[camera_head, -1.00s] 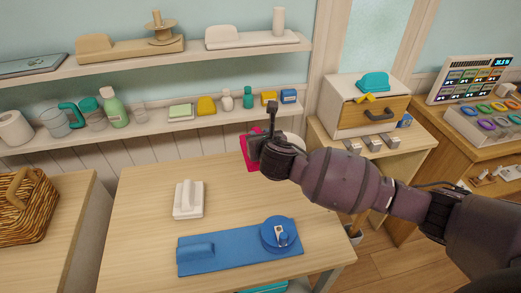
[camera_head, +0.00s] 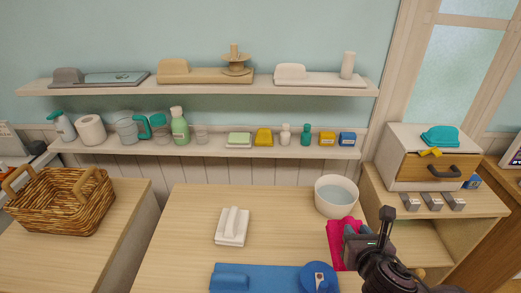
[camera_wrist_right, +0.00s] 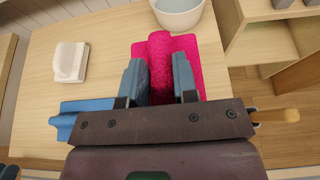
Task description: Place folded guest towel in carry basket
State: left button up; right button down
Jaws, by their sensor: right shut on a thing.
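A folded pink towel (camera_head: 342,240) shows at the right part of the wooden table, partly hidden by my right gripper (camera_head: 370,238). In the right wrist view the pink towel (camera_wrist_right: 160,55) has a raised ridge between the two fingers of my right gripper (camera_wrist_right: 160,78), which is shut on it. I cannot tell whether the towel is clear of the table. The wicker carry basket (camera_head: 62,205) with two raised handles stands on a wooden surface at the far left, well away from the gripper.
A white bowl (camera_head: 336,197) stands just behind the towel. A white block with a handle (camera_head: 232,228) and a blue board (camera_head: 270,278) lie on the table (camera_head: 185,235). A gap separates this table from the basket's surface. Shelves with bottles line the wall.

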aim_at(61, 194)
jog(key=k+j, duration=0.1)
jog(key=j, duration=0.8)
jog(key=k+j, duration=0.1)
jog(key=j, duration=1.65)
jog(key=k+j, duration=0.15)
jog(key=j, duration=0.7)
